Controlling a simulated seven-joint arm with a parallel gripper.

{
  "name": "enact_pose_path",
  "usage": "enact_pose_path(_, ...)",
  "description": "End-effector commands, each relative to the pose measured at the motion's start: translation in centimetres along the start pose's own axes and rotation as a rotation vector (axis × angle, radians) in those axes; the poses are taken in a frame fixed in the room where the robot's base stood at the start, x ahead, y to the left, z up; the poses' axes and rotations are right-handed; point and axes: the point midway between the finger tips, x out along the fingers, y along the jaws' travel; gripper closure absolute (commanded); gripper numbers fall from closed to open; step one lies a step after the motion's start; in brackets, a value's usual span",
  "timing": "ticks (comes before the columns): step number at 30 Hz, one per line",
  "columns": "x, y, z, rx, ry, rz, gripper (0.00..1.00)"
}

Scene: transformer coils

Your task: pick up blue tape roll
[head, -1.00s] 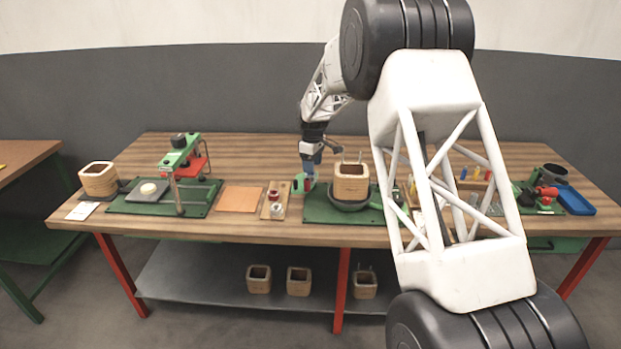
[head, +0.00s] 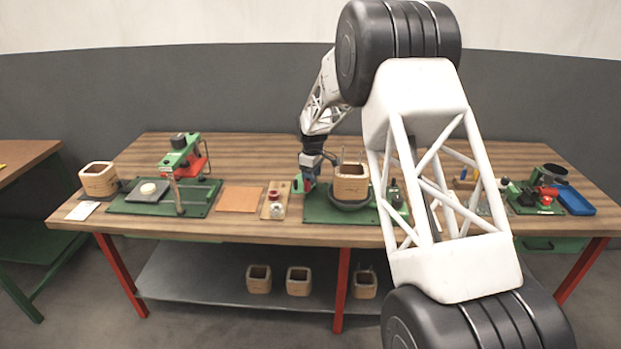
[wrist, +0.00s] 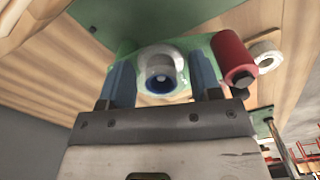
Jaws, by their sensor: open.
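My gripper (wrist: 161,84) is open, with one blue finger on each side of a roll with a blue ring face and dark core, the blue tape roll (wrist: 157,84). A white ring shows directly behind it. The roll lies between the fingers, with no clear contact visible. It sits against a green surface (wrist: 122,47). In the head view my gripper (head: 306,182) is low over the table, just left of the wooden coil box (head: 351,182). The blue roll cannot be made out there.
A red roll (wrist: 232,56) and a white roll (wrist: 266,55) are close right of the fingers in the wrist view. The coil box stands on a green plate (head: 318,212). A small wooden board (head: 274,212) with small parts and an orange sheet (head: 240,199) lie to the left.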

Motion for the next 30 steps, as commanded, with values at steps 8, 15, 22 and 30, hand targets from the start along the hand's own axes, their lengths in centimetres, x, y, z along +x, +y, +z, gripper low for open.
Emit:
enact_pose_path(8, 0.0, 0.0, 0.0, 0.0, 0.0, 0.0, 0.76)
enact_pose_path(15, 0.0, 0.0, 0.0, 0.0, 0.0, 0.0, 0.78)
enact_pose_path(22, -1.0, 0.0, 0.0, 0.0, 0.001, 0.001, 0.78)
enact_pose_path(30, -4.4, 0.1, 0.0, 0.0, 0.002, 0.002, 0.78)
